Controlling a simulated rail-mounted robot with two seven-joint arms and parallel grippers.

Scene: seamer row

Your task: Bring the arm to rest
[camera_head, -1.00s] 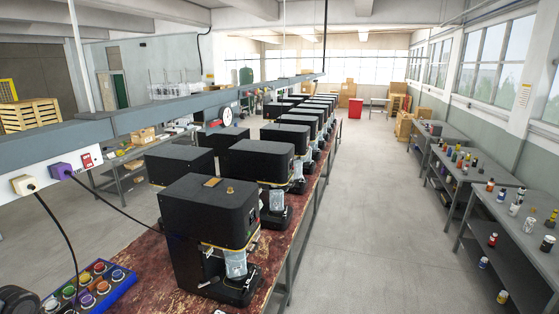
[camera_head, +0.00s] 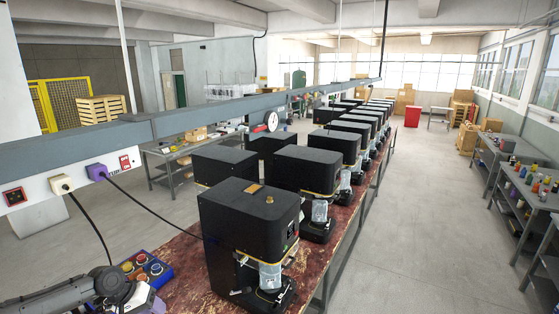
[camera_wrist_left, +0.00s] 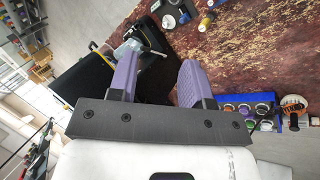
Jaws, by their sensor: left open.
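My left arm reaches in at the lower left of the head view, beside the front seamer and near the blue button box (camera_head: 160,270). In the left wrist view my left gripper (camera_wrist_left: 158,72) has its two purple fingers spread apart, with nothing between them. Past the fingers is the stained red-brown bench top (camera_wrist_left: 240,45). A black seamer (camera_wrist_left: 85,82) with a clear jar lies beyond the left finger. The button box (camera_wrist_left: 235,99) is right of the right finger. My right gripper is in neither view.
Black seamers stand in a row along the bench, the nearest one (camera_head: 250,225) at its front end. A grey rail (camera_head: 190,122) with plugs and cables (camera_head: 97,172) runs above. The floor (camera_head: 430,220) to the right is clear. Grey shelves (camera_head: 525,190) line the right wall.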

